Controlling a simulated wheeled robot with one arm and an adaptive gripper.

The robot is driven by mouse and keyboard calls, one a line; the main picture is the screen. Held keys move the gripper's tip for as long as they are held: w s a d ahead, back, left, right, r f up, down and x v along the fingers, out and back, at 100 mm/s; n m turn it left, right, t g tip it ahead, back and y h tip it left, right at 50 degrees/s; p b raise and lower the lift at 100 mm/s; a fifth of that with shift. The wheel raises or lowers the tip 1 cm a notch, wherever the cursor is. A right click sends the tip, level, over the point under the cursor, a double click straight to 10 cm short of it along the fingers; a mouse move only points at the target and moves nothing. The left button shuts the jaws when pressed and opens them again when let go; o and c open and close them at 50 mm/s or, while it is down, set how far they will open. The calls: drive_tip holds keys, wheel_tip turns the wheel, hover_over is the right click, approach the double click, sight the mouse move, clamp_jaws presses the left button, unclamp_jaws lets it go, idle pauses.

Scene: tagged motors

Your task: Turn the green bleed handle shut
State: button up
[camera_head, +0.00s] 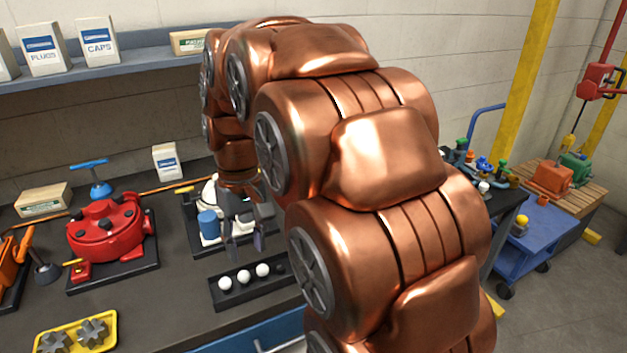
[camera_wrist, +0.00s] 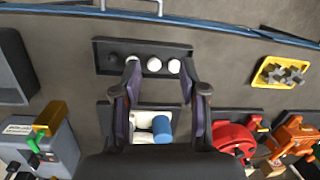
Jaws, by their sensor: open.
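A green handle (camera_wrist: 33,143) shows at the left of the wrist view, on a grey unit (camera_wrist: 55,150) with a yellow block. In the head view my arm covers the bench where that unit stands. My gripper (camera_wrist: 160,72) is open and empty, its two fingers pointing down over the bench. In the head view, my gripper (camera_head: 244,245) hangs in front of a white unit with a blue cylinder (camera_head: 208,223), behind a black tray of white balls (camera_head: 243,282). It is apart from the green handle. How far the handle is turned is too small to tell.
A red round unit (camera_head: 105,228) and a yellow tray with grey gears (camera_head: 75,334) are at the left of the bench. Other green knobs (camera_head: 502,167) show on a farther bench at right, beside a blue cart (camera_head: 540,228). A shelf (camera_head: 120,60) runs along the wall.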

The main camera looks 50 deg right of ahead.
drive_tip(key=w+d+r+m+t, duration=0.1)
drive_tip(key=w+d, duration=0.4)
drive_tip(key=d, duration=0.3)
drive_tip(key=w+d+r, duration=0.2)
drive_tip(key=w+d, duration=0.3)
drive_tip(key=d, duration=0.3)
drive_tip(key=shift+m+t+y, duration=0.3)
drive_tip(key=shift+m+t, duration=0.2)
drive_tip(key=d+f+b, duration=0.1)
drive_tip(key=d, duration=0.3)
drive_tip(key=d+f+b, duration=0.1)
drive_tip(key=d+f, duration=0.1)
drive_tip(key=d, duration=0.3)
drive_tip(key=d+f+b, duration=0.1)
drive_tip(key=d, duration=0.4)
drive_tip(key=shift+w+f, duration=0.2)
drive_tip(key=shift+w, duration=0.15)
drive_tip(key=shift+a+p, duration=0.1)
drive_tip(key=shift+p, duration=0.2)
drive_tip(key=shift+w+a+f+p, duration=0.1)
drive_tip(key=shift+a+f+p, duration=0.1)
drive_tip(key=shift+f, duration=0.9)
drive_tip(key=shift+w+a+f+p, duration=0.1)
drive_tip(key=shift+a+f, duration=0.05)
drive_tip(key=shift+f, duration=0.95)
drive_tip(key=shift+c, duration=0.5)
clamp_jaws()
